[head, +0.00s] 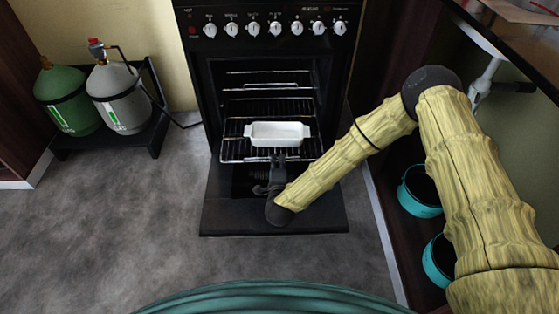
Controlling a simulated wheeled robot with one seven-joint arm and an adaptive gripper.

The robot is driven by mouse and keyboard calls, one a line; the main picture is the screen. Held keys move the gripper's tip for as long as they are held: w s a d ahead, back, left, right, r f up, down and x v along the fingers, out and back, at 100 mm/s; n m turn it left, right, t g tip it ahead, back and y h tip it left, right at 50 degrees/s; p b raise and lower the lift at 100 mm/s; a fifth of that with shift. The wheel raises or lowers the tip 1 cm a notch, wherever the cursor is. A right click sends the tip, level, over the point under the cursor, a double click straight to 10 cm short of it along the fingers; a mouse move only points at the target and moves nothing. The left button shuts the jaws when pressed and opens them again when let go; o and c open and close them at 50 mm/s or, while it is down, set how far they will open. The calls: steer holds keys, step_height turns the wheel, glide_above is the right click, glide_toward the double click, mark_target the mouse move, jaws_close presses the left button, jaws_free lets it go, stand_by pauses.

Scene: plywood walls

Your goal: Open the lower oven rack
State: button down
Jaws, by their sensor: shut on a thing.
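The black oven (195,110) stands ahead with its door (320,218) folded down flat. The lower oven rack (232,151) is a wire grid that sticks out of the oven opening over the door. A white rectangular dish (277,132) with end handles sits on this rack. Another wire rack (268,87) is higher inside the oven. My gripper (276,163) is at the front edge of the lower rack, in front of the dish, and is shut on it. My arm hides part of the door and the rack's front right.
Two gas bottles, one green (66,98) and one grey (119,98), stand on a black stand (150,133) at left. Teal pots (420,190) sit in the cabinet at right. The grey floor (110,225) left of the door is clear.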

steer(key=c, duration=1.6)
jaws_free()
steer(key=v, duration=1.2)
